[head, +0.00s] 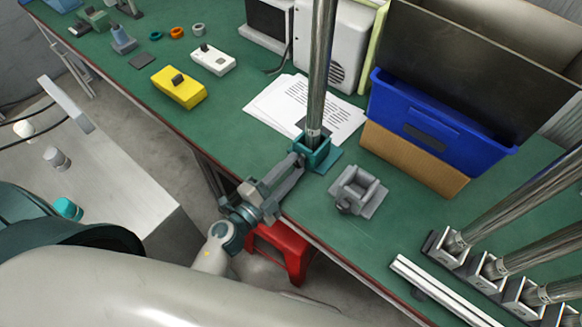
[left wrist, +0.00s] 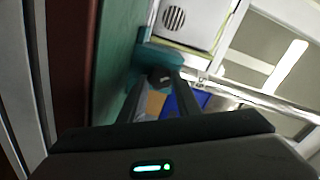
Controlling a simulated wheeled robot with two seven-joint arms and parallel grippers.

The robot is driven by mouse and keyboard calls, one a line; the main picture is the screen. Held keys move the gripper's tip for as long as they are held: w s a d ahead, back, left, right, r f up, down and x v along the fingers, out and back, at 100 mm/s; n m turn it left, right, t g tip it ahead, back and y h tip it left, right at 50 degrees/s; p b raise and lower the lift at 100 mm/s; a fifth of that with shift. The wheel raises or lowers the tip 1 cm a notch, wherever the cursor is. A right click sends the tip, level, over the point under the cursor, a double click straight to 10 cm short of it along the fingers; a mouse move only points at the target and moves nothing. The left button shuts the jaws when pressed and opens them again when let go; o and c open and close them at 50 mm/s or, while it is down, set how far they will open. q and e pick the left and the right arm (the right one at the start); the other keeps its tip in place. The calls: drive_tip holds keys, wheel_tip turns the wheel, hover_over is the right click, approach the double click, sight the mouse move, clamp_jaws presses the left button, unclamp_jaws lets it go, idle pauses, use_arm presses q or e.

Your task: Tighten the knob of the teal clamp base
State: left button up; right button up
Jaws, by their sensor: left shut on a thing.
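The teal clamp base (head: 326,158) stands on the green bench near its front edge, with a tall metal post (head: 320,75) upright in its socket. It also shows in the left wrist view (left wrist: 158,53). Its dark knob (left wrist: 159,77) faces my left gripper (head: 300,160). In the left wrist view the two fingers (left wrist: 160,85) are shut on the knob, one on each side. In the head view the fingertips mostly hide the knob. My right gripper is not in view.
A grey clamp base (head: 360,188) without a post stands just right of the teal one. Printed sheets (head: 290,108) lie behind. A blue bin (head: 440,140) stands at the back right, and several posts lean in holders at the lower right. A red stool (head: 285,250) is below the bench edge.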

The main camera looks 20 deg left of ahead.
use_arm(q)
drive_tip(key=m, duration=0.3)
drive_tip(key=shift+f, duration=0.1)
drive_tip(key=m+b, duration=0.1)
drive_tip(key=m, duration=0.2)
drive_tip(key=shift+f, duration=0.1)
drive_tip(key=m+b, duration=0.1)
drive_tip(key=m, duration=0.5)
drive_tip(key=m+b, duration=0.1)
drive_tip(key=m, duration=0.1)
drive_tip(key=shift+m, duration=0.3)
drive_tip(key=m, duration=0.5)
drive_tip(key=shift+b, duration=0.3)
drive_tip(key=shift+m, duration=1.3)
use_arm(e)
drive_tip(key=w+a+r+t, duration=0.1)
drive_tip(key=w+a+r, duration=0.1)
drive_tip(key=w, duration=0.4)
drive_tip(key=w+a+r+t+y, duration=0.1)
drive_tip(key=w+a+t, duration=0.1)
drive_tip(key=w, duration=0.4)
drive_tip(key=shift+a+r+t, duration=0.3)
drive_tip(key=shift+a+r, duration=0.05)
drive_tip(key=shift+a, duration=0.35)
use_arm(q)
drive_tip(key=o, duration=1.1)
drive_tip(key=shift+c, duration=0.2)
